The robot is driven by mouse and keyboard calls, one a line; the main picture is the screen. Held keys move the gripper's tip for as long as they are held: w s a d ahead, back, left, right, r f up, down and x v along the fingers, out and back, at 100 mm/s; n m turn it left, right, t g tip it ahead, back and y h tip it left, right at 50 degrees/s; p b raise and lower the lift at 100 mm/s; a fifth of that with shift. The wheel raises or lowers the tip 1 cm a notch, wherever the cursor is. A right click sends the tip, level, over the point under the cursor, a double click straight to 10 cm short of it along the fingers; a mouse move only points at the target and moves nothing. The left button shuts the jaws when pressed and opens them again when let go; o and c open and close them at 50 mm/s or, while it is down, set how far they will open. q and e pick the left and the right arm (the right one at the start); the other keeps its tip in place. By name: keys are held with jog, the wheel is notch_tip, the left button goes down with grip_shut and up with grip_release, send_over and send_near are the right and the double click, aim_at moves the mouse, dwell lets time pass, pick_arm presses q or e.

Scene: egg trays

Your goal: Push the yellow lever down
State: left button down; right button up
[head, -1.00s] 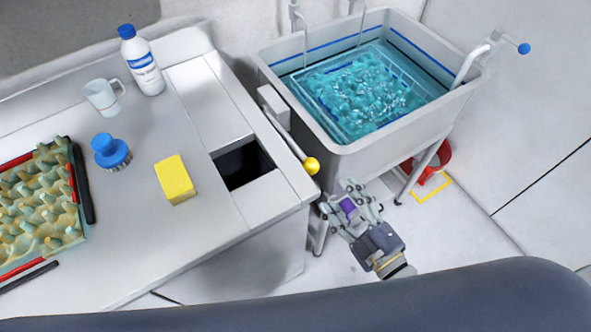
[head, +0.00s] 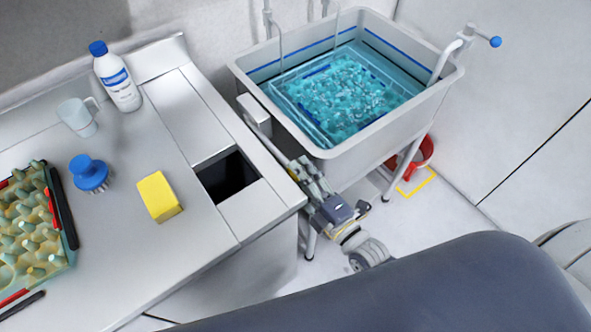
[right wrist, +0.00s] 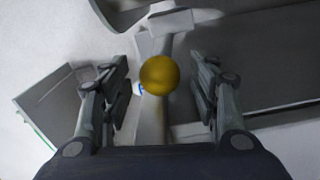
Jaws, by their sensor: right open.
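The yellow lever's round knob (right wrist: 158,75) shows in the right wrist view, between the two fingers of my right gripper (right wrist: 161,80). The fingers stand apart on either side of it, with a visible gap on both sides. In the head view my right gripper (head: 308,172) is at the sink's front left corner and hides the knob. The lever's pale bar (head: 272,147) runs from a box on the sink's left side down toward the gripper. My left gripper is not in view.
The sink (head: 345,163) holds a basket in blue water. The counter (head: 120,250) at left has a square opening (head: 228,176), a yellow sponge (head: 160,196), a blue brush (head: 88,172), a bottle (head: 118,82), a mug (head: 77,117) and an egg tray (head: 38,245). A red bucket (head: 424,152) stands under the sink.

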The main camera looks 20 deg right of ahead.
jog(key=shift+x, duration=0.85)
jog(key=shift+c, duration=0.2)
grip_shut()
notch_tip(320, 180, down, 2)
jog(key=b, duration=0.2)
jog(key=shift+b, duration=0.35)
jog(key=shift+s+f+t+b, duration=0.1)
jog(key=shift+f+t+b, duration=0.3)
jog(key=shift+b, duration=0.3)
jog(key=shift+o, duration=0.2)
grip_release()
